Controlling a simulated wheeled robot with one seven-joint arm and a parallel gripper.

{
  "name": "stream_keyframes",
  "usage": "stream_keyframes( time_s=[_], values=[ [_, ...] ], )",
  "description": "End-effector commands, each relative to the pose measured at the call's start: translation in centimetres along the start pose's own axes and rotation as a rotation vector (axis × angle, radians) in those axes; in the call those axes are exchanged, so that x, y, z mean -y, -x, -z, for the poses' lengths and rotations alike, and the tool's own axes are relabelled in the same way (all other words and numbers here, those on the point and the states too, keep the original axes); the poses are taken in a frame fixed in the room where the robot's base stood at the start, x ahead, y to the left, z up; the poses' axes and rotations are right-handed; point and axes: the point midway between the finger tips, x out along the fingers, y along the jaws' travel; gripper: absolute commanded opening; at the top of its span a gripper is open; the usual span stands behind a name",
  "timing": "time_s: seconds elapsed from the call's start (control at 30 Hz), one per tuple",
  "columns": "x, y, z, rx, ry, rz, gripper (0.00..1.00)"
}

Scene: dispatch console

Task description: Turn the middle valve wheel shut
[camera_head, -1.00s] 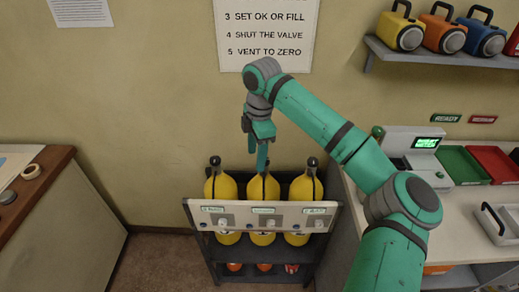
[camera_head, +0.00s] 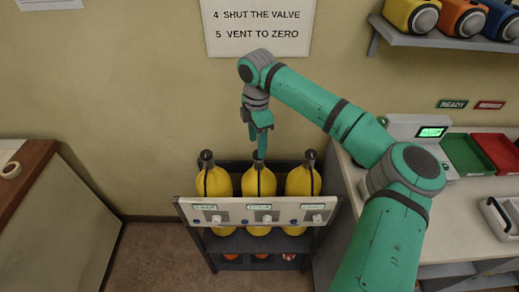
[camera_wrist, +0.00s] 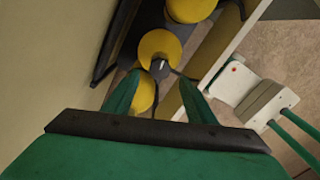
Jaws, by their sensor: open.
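Three yellow cylinders with dark tops stand in a rack. The middle cylinder (camera_head: 258,183) has a dark valve top (camera_head: 258,156), which shows in the wrist view as a dark knob with a light mark (camera_wrist: 160,68). My gripper (camera_head: 260,150) points down just above this middle top and partly covers it. In the wrist view my two green fingers (camera_wrist: 158,97) are apart, with the knob in line with the gap between them. I cannot tell whether they touch it. The left cylinder (camera_head: 213,183) and right cylinder (camera_head: 302,182) stand on either side.
A white panel (camera_head: 236,213) with labels and small fittings crosses the rack front. A counter with a green tray (camera_head: 465,155) and a red tray (camera_head: 500,152) is at right. A wooden-topped cabinet (camera_head: 30,165) is at left. The wall (camera_head: 130,100) is close behind the rack.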

Motion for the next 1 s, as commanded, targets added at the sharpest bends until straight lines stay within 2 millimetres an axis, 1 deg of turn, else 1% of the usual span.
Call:
stream_keyframes(
  time_s=[0.03,0.1,0.3,0.43,0.67,0.77,0.8,0.83,0.87,1.0],
  values=[
    [0.1,-0.9,-0.2,0.001,-0.003,0.002,0.51],
    [0.2,-1.9,-0.4,0.001,-0.006,0.002,0.51],
    [0.3,-3.7,-0.8,0.001,-0.013,0.001,0.51],
    [0.3,-4.1,-0.9,0.0,-0.013,0.0,0.51],
    [0.3,-4.2,-0.8,0.0,-0.012,0.0,0.51],
    [0.3,-4.2,-0.8,0.0,-0.012,0.0,0.29],
    [0.3,-4.2,-0.8,0.0,-0.012,0.0,0.2],
    [0.3,-4.2,-0.8,0.0,-0.012,0.0,0.13],
    [0.3,-4.2,-0.8,0.0,-0.012,0.0,0.1],
    [0.3,-4.2,-0.7,0.0,-0.014,0.0,0.1]
  ],
)
